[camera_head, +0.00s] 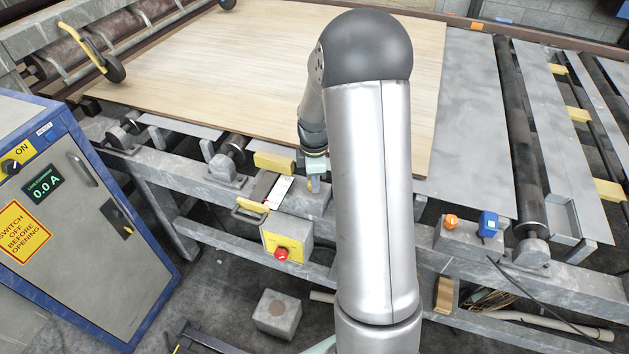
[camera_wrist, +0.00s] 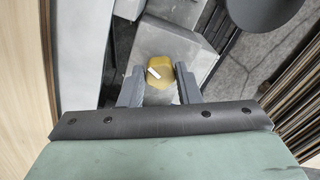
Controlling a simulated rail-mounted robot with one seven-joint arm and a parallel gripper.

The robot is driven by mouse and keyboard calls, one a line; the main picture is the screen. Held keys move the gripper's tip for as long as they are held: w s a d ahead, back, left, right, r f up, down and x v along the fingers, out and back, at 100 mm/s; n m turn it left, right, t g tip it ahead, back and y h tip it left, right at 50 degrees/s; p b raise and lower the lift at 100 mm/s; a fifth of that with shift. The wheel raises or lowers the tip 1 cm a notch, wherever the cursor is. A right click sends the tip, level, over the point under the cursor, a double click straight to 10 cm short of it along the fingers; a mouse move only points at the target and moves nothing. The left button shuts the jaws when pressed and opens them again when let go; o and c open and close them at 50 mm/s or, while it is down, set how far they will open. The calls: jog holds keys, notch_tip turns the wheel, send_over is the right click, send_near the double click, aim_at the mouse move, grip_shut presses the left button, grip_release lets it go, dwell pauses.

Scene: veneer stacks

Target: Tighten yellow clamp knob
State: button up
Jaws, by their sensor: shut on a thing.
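The yellow clamp knob (camera_wrist: 160,84) shows in the wrist view between the two dark fingers of my gripper (camera_wrist: 159,79). It is rounded and dull yellow, with a short white mark slanting across its face. My gripper is shut on it, one finger at each side. In the head view the knob (camera_head: 313,185) is a small yellowish spot at the front rail, just below my gripper's pale green body. My arm hides much of the surroundings there, and the fingers are too small to make out in that view.
A large veneer sheet (camera_head: 240,70) lies on the conveyor behind. A yellow block (camera_head: 274,162) sits left of the knob. A grey box with a red stop button (camera_head: 282,253) hangs below the rail. A blue-edged cabinet (camera_head: 70,220) stands at left.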

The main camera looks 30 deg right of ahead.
jog(key=m+b, duration=0.1)
jog(key=m, duration=0.3)
jog(key=shift+m+b, duration=0.3)
jog(key=m+b, duration=0.1)
jog(key=m, duration=0.2)
jog(key=shift+m, duration=0.4)
jog(key=m, duration=0.4)
jog(key=shift+a+b, duration=0.1)
jog(key=shift+b, duration=0.3)
jog(key=m, duration=0.7)
jog(key=shift+a+r+m, duration=0.1)
jog(key=shift+m, duration=0.3)
jog(key=m, duration=0.3)
jog(key=shift+m, duration=0.3)
jog(key=m+p, duration=0.1)
jog(key=m, duration=0.3)
jog(key=shift+p, duration=0.3)
jog(key=shift+m+p, duration=0.35)
jog(key=shift+m, duration=1.05)
